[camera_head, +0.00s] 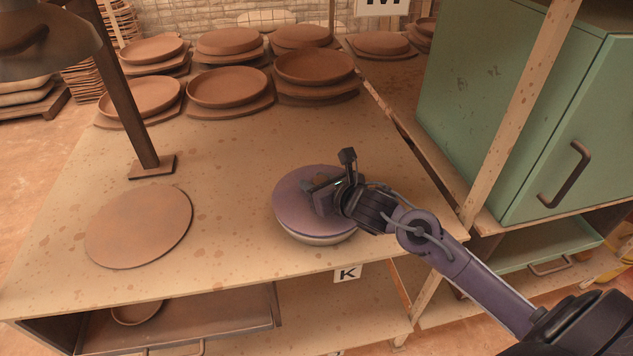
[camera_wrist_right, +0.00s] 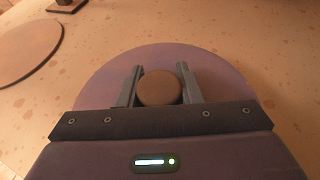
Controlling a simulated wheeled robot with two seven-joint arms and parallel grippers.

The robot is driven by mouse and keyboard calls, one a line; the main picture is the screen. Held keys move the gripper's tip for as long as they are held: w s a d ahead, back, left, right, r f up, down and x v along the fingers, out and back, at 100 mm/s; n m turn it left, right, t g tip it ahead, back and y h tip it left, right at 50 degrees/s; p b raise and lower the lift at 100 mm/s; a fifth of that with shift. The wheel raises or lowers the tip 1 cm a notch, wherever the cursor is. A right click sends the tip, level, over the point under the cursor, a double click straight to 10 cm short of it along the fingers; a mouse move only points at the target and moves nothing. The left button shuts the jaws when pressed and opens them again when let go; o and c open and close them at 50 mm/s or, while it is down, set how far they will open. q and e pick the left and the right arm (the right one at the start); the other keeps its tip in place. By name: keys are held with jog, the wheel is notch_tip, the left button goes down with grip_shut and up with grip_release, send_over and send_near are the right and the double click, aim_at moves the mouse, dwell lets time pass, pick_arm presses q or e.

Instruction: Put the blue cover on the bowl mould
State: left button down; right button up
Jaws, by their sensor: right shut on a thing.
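The blue cover (camera_head: 296,200) is a round disc that looks purplish in this light. It lies over the pale bowl mould (camera_head: 318,239), whose lower rim shows beneath it at the front. I cannot tell whether the cover is fully seated. My right gripper (camera_head: 326,190) is over the cover, shut on its dark round knob. The right wrist view shows the knob (camera_wrist_right: 158,88) between the two fingers, with the cover (camera_wrist_right: 110,80) spreading behind. Most of the bowl mould is hidden under the cover. My left gripper is not in view.
A flat brown disc (camera_head: 140,226) lies on the table (camera_head: 230,150) at left, near a lamp post (camera_head: 128,90). Several clay plates (camera_head: 228,87) stand on boards at the back. A green cabinet (camera_head: 520,90) and wooden post (camera_head: 520,110) stand at right.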

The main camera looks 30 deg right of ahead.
jog(key=shift+f+b, duration=0.35)
jog(key=o, duration=1.1)
jog(key=shift+r+p, duration=0.65)
jog(key=shift+p, duration=0.15)
notch_tip(320, 180, up, 5)
jog(key=b, duration=0.1)
send_over(348, 224)
jog(key=shift+f, duration=0.2)
jog(key=shift+f, duration=0.1)
